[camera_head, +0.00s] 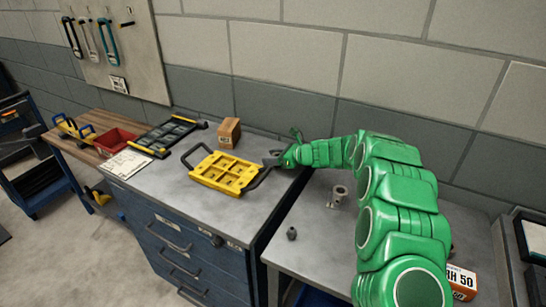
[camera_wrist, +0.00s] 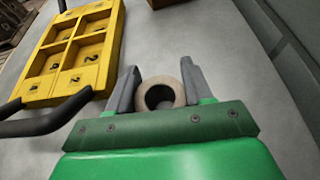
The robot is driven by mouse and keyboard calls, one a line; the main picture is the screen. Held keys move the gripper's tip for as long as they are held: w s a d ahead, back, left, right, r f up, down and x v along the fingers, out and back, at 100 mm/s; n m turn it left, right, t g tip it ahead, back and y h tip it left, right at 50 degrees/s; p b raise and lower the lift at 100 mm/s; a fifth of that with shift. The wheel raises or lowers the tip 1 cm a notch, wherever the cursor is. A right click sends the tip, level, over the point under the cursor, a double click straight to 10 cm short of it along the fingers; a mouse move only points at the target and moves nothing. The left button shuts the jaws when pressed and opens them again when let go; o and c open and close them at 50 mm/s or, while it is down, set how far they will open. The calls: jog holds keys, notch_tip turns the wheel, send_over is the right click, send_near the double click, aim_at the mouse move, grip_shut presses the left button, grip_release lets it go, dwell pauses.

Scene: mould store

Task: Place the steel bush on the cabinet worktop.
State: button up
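A ring-shaped steel bush (camera_wrist: 160,93) sits between the two fingers of my gripper (camera_wrist: 158,72) in the wrist view, its open bore facing the camera. Both fingers appear to touch its sides. In the head view my gripper (camera_head: 273,159) is low over the right part of the cabinet worktop (camera_head: 165,185), beside the yellow tray. The bush is hard to make out there. I cannot tell whether it rests on the worktop or hangs just above it.
A yellow compartment tray (camera_head: 225,172) with black handles lies close left of my gripper. A cardboard box (camera_head: 229,133) stands behind it. A black tray (camera_head: 170,135), red bin (camera_head: 115,142) and paper (camera_head: 125,163) lie further left. The right bench holds a hollow grey part (camera_head: 339,194) and a small dark part (camera_head: 291,233).

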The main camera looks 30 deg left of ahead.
jog(key=o, duration=0.3)
jog(key=shift+d+r, duration=0.15)
jog(key=shift+r, duration=0.05)
jog(key=v, duration=1.1)
jog(key=shift+d+r, duration=0.1)
jog(key=shift+d, duration=0.25)
